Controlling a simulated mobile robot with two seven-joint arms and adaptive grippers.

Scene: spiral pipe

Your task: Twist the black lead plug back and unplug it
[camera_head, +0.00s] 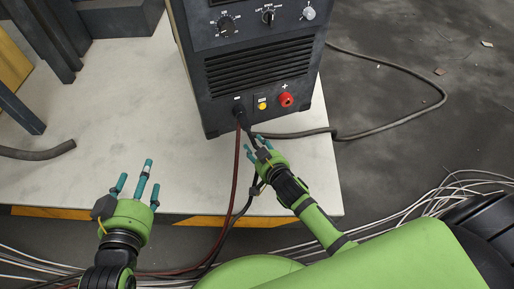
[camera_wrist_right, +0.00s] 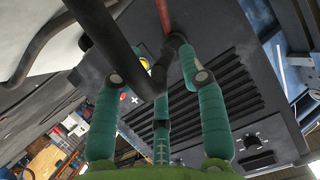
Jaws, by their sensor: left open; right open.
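The black lead plug (camera_head: 239,111) sits in the minus socket, low on the front of the dark welding machine (camera_head: 258,75). A dark cable and a red cable (camera_head: 236,160) hang below it. My right gripper (camera_head: 262,149) is open, below and slightly right of the plug. In the right wrist view its teal fingers (camera_wrist_right: 155,82) are spread, with a black cable (camera_wrist_right: 138,66) passing among them and what looks like the plug (camera_wrist_right: 174,45) near the fingertips. I cannot tell whether they touch. My left gripper (camera_head: 138,180) is open and empty above the pale platform, at left.
A red plus socket (camera_head: 286,99) and a yellow button (camera_head: 262,106) are right of the plug. A thick dark cable (camera_head: 400,120) loops over the floor at right. The pale platform (camera_head: 90,150) is mostly clear at left. Several loose cables (camera_head: 440,195) lie by its front edge.

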